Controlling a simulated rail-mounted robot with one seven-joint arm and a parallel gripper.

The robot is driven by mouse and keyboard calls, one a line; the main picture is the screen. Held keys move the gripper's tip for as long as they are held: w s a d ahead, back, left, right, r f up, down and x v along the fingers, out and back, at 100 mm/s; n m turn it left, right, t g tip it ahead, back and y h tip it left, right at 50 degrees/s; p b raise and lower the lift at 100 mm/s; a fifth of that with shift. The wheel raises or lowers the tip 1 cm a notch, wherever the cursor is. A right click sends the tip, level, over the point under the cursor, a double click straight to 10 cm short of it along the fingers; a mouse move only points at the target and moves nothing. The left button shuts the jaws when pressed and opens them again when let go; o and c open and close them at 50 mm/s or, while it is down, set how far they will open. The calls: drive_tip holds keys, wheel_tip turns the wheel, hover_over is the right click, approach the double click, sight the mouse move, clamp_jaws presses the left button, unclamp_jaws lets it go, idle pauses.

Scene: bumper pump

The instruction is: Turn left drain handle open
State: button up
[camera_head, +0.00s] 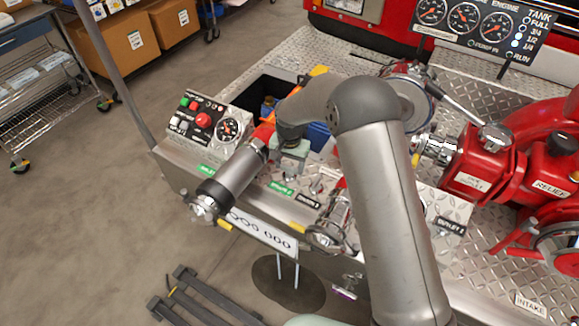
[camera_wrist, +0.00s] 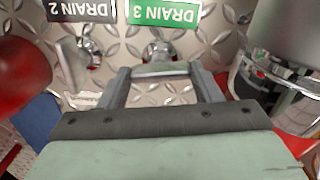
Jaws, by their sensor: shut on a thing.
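The left drain handle (camera_wrist: 158,52) is a small metal lever on the diamond-plate panel, beside the green drain label (camera_wrist: 163,12). My gripper (camera_wrist: 160,78) is shut on this handle, with one finger at each side of it. In the head view my gripper (camera_head: 290,163) is over the panel beside the green label (camera_head: 280,188), and the held handle is hidden there. A second drain lever (camera_wrist: 85,50) stands free beside the black drain label (camera_wrist: 82,10). The black label also shows in the head view (camera_head: 307,200).
A capped metal pipe (camera_head: 232,178) stands close to my gripper on the left. Another metal outlet (camera_head: 335,222) is at the right. A control box (camera_head: 205,120) with a gauge sits at the far left. Red pump piping (camera_head: 500,155) fills the right side.

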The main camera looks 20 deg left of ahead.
sight(289, 166)
drive_tip(key=n+b, duration=0.2)
drive_tip(key=n, duration=0.1)
drive_tip(key=shift+f+n+b, duration=0.2)
drive_tip(key=shift+n+b, duration=0.1)
drive_tip(key=n+b, duration=0.2)
drive_tip(key=n, duration=0.2)
drive_tip(key=shift+r+n, duration=0.1)
drive_tip(key=shift+n, duration=0.2)
drive_tip(key=n+b, duration=0.1)
drive_tip(key=n, duration=0.3)
drive_tip(key=shift+r+n+b, duration=0.1)
drive_tip(key=shift+n+b, duration=0.2)
drive_tip(key=shift+n, duration=1.5)
drive_tip(key=o, duration=1)
wheel_tip(289, 166, up, 17)
drive_tip(key=shift+r+b, duration=0.2)
drive_tip(key=shift+b, duration=0.15)
